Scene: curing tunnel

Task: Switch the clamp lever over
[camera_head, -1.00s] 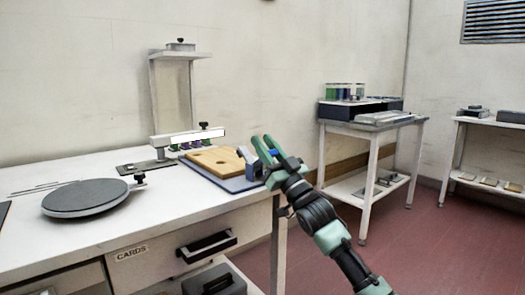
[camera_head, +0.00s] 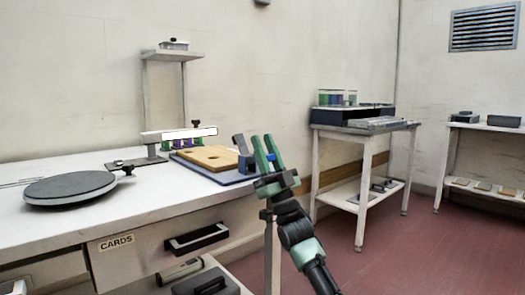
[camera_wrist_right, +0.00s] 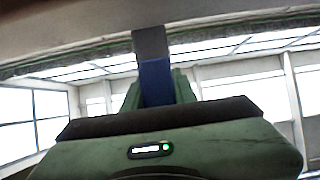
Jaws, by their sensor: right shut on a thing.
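The clamp lever (camera_head: 240,144) is a dark grey-blue bar above a blue block at the right end of the blue board (camera_head: 217,174) on the white bench. It stands nearly upright. My right gripper (camera_head: 264,143) is at the board's right end, its green fingers pointing up, and it is shut on the lever. In the right wrist view the lever's dark bar and blue part (camera_wrist_right: 156,82) rise between my green fingers. The fingers partly hide where they grip it. My left gripper is not in view.
A wooden plate (camera_head: 207,157) with holes lies on the board. A grey round turntable (camera_head: 70,187) and a white bar over several coloured items stand to the left.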

